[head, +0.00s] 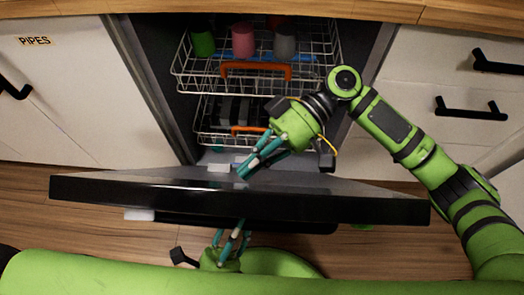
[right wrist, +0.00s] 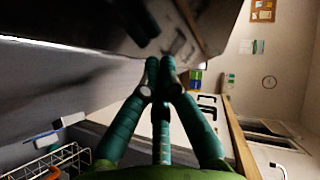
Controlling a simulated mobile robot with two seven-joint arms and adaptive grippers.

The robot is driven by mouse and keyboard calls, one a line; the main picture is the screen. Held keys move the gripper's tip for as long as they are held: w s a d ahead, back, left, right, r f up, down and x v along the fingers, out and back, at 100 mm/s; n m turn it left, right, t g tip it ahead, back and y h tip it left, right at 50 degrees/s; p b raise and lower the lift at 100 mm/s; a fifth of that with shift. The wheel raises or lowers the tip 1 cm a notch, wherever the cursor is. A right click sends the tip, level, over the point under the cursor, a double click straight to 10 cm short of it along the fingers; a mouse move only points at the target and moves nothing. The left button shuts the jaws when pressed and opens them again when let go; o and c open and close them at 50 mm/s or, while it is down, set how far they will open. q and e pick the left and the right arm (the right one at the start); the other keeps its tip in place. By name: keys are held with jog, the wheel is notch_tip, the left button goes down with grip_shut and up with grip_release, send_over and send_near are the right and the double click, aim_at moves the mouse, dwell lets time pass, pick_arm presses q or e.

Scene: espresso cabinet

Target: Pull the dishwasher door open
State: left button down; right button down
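The dishwasher door (head: 240,208) is partly open, tilted down toward me, with its black front edge crossing the head view. My right gripper (head: 246,171) reaches in over the door, on its inner side, with its fingertips close to the inner face; I cannot tell if they touch it. In the right wrist view its teal fingers (right wrist: 163,68) converge at the tips with nothing seen between them. My left gripper (head: 233,238) is below the door's edge, on its outer side. Its fingertips are partly hidden by the door, so its opening is unclear.
Inside the dishwasher are an upper rack (head: 184,82) with several cups and a lower rack (head: 205,137). White cabinets flank it, with black handles on the right (head: 470,110). A wooden counter (head: 420,12) runs above. Wooden floor (head: 390,250) lies below the door.

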aim_at(257, 185)
pick_arm(q)
jog(key=shift+r, duration=0.1)
pick_arm(e)
jog(key=shift+s, duration=0.1)
pick_arm(q)
jog(key=shift+w, duration=0.15)
pick_arm(e)
jog(key=s, duration=0.1)
jog(key=s+f, duration=0.1)
jog(key=s, duration=0.1)
jog(key=shift+s+f, duration=0.15)
jog(key=shift+f, duration=0.2)
pick_arm(q)
jog(key=shift+r, duration=0.1)
pick_arm(e)
jog(key=shift+s+n, duration=0.3)
jog(key=shift+s, duration=0.05)
pick_arm(q)
jog(key=c, duration=0.9)
grip_release()
jog(key=shift+o, duration=0.3)
jog(key=shift+w, duration=0.1)
pick_arm(e)
jog(key=shift+w, duration=0.1)
pick_arm(q)
jog(key=shift+a, duration=0.1)
